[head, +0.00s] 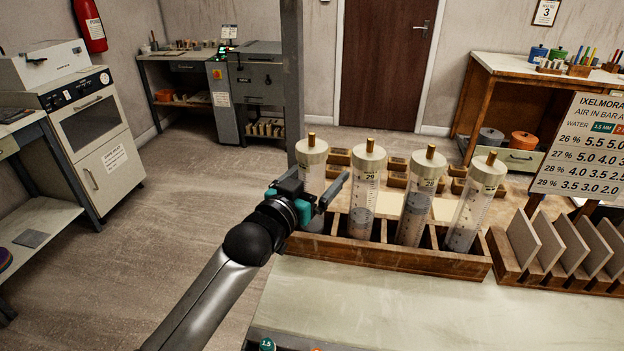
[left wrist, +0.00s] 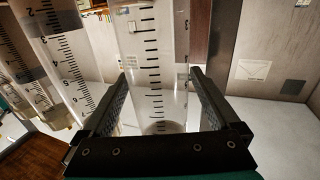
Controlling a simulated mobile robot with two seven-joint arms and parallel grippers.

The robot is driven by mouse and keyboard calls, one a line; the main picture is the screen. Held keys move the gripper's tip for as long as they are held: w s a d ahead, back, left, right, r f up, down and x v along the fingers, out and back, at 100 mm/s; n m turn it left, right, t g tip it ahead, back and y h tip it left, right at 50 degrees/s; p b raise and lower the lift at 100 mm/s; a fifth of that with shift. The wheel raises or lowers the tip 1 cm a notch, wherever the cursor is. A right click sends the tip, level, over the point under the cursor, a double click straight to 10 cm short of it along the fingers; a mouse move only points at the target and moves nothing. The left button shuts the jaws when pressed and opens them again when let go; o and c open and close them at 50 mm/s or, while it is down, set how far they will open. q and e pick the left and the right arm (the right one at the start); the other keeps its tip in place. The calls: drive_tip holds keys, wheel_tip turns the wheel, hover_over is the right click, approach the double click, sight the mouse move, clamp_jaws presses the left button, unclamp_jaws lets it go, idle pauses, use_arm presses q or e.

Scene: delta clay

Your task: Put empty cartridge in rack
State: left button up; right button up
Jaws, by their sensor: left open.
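A long wooden rack (head: 400,258) stands on the bench, with several clear graduated cartridges with cream caps and brass tips upright in its compartments. The leftmost cartridge (head: 313,157) stands at the rack's left end; its barrel looks clear, with a grey disc low down. My left gripper (head: 322,184) is open around this cartridge's barrel, one finger on each side. In the left wrist view the barrel (left wrist: 151,45) passes between the fingers (left wrist: 158,78), with gaps visible beside it. The leftmost cartridge's lower end is partly hidden. My right gripper is not in view.
A slotted wooden holder with several tiles (head: 565,248) stands right of the rack, below a pressure chart sign (head: 590,145). Small wooden blocks (head: 340,156) lie behind the cartridges.

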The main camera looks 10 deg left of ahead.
use_arm(q)
drive_tip(key=p+v, duration=0.1)
drive_tip(key=v, duration=1.4)
drive_tip(key=shift+s, duration=0.1)
